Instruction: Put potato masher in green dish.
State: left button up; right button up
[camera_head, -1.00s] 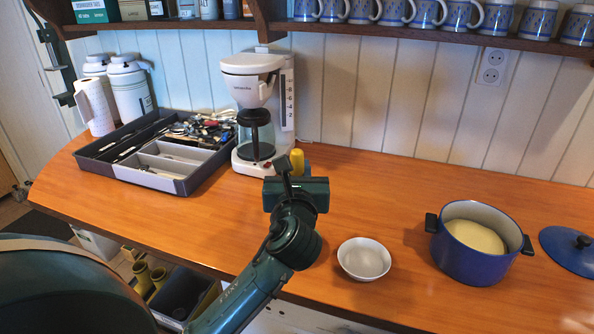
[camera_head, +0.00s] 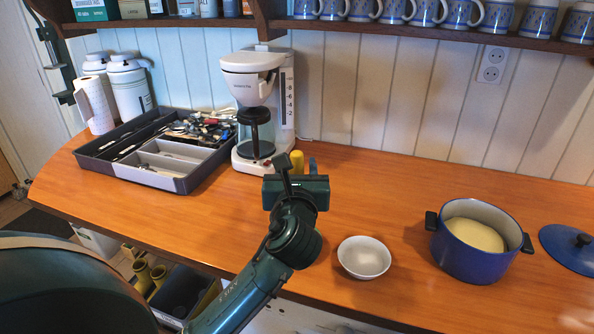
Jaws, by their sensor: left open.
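I cannot pick out a potato masher for sure. A heap of mixed metal and dark utensils (camera_head: 205,130) lies in the back right compartment of the grey utensil tray (camera_head: 185,186). I see no green dish; a small white bowl (camera_head: 364,258) stands empty on the counter, right of my left gripper. My left gripper (camera_head: 298,168) is open over the middle of the counter, in front of the coffee maker. A yellow thing (camera_head: 297,158) shows just behind it, mostly hidden; I cannot tell what it is. My right gripper is out of view.
A white coffee maker (camera_head: 250,75) stands right of the tray. A blue pot (camera_head: 475,258) with pale yellow contents stands at the right, its lid (camera_head: 568,248) beside it. Paper towels (camera_head: 95,105) and white flasks stand back left. The counter (camera_head: 400,190) behind the bowl is clear.

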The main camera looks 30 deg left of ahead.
pick_arm(q)
jog(key=v, duration=1.1)
jog(key=shift+s+d+b, duration=0.15)
jog(key=shift+s+b, duration=0.2)
jog(key=shift+b, duration=0.05)
jog(key=shift+f, duration=0.15)
jog(key=s+f+n+g+h, duration=0.2)
jog(key=f+n+g+h, duration=0.1)
jog(key=f+n, duration=0.4)
jog(key=s+f+n+g+h, duration=0.2)
jog(key=s+f+n+g, duration=0.1)
jog(key=f+n, duration=0.4)
jog(key=s+d+f+n+g+h, duration=0.3)
jog(key=s+f+n+g+h, duration=0.25)
jog(key=s+f+n, duration=0.75)
jog(key=w+d+f+t+h, duration=0.2)
jog(key=w+d+f+t, duration=0.2)
jog(key=w+d+t, duration=0.3)
jog(key=shift+w+f, duration=0.2)
jog(key=shift+w, duration=0.25)
